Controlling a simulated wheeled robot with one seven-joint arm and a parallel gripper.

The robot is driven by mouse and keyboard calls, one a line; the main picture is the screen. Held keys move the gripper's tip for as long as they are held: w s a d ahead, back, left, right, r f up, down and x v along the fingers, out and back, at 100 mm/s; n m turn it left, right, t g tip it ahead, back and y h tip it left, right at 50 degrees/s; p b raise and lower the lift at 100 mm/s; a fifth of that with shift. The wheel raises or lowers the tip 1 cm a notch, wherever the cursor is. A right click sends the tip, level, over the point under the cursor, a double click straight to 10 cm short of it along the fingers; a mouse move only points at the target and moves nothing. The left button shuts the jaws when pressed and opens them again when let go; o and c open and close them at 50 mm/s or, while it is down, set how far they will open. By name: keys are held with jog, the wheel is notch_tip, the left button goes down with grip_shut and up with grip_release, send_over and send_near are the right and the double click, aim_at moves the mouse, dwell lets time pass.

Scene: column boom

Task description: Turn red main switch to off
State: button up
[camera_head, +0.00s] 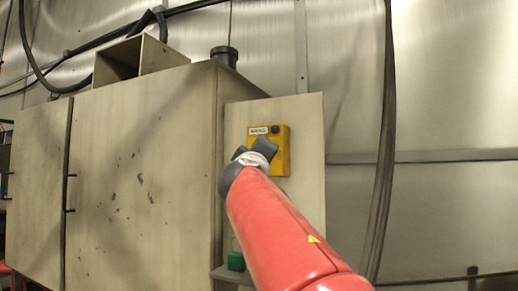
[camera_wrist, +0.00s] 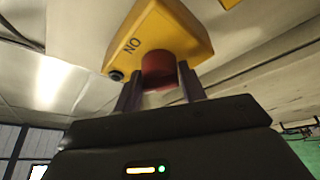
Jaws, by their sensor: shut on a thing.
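The yellow switch box (camera_head: 283,160) with a small label is mounted on a pale panel to the right of the cabinet, and my arm covers much of it in the head view. In the head view my gripper (camera_head: 250,157) is in front of the box, and the red switch is hidden there.
A large worn cabinet (camera_head: 140,160) fills the left, with an open square duct (camera_head: 135,60) on top. A thick dark cable (camera_head: 384,150) hangs to the right of my arm. A small green object (camera_head: 236,261) sits on a ledge below the panel.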

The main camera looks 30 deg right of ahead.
jog(key=n+y+p, duration=0.1)
jog(key=n+p, duration=0.1)
jog(key=n, duration=0.1)
jog(key=shift+r, duration=0.1)
jog(key=shift+f+n+g+y+p, duration=0.1)
jog(key=shift+n+g+y+p, duration=0.1)
jog(key=shift+n+y, duration=0.35)
jog(key=shift+f+n+g+y+p, duration=0.1)
jog(key=shift+n+y+p, duration=0.15)
jog(key=shift+n, duration=0.6)
jog(key=shift+d+f, duration=0.1)
jog(key=o, duration=0.9)
jog(key=shift+o, duration=0.2)
jog(key=shift+r, duration=0.2)
jog(key=b+v, duration=0.2)
jog(key=v, duration=0.6)
jog(key=shift+w+f, duration=0.1)
